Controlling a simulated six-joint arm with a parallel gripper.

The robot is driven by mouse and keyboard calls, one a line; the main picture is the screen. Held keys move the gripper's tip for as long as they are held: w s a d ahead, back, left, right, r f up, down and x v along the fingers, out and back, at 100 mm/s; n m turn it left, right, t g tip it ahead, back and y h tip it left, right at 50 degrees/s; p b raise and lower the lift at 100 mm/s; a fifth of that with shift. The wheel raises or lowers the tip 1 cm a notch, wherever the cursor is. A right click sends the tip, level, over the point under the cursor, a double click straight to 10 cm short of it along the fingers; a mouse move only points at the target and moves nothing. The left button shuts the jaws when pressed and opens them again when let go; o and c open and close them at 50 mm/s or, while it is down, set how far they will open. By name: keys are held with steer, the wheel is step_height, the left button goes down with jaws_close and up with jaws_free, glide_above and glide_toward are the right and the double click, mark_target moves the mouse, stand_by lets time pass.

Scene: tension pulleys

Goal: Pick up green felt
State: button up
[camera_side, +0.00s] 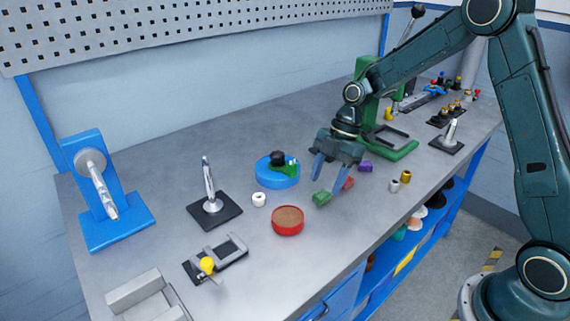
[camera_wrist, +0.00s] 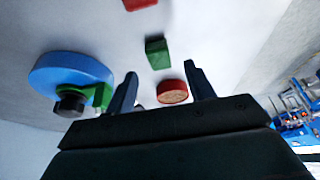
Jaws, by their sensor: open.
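The green felt (camera_side: 321,198) is a small green block lying on the grey bench top, and it also shows in the wrist view (camera_wrist: 157,52). My gripper (camera_side: 331,177) is open and empty, pointing down above the bench close to the green felt. In the wrist view the two dark fingertips (camera_wrist: 160,73) stand apart, with the green felt just beyond them in the picture. I see no contact.
A blue round base (camera_side: 272,180) with a green part and black knob stands left of my gripper. A red round dish (camera_side: 288,222) with a brown top lies nearer the front.

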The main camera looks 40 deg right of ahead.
mark_target(321, 194)
steer(key=shift+x, duration=1.75)
steer(key=c, duration=1)
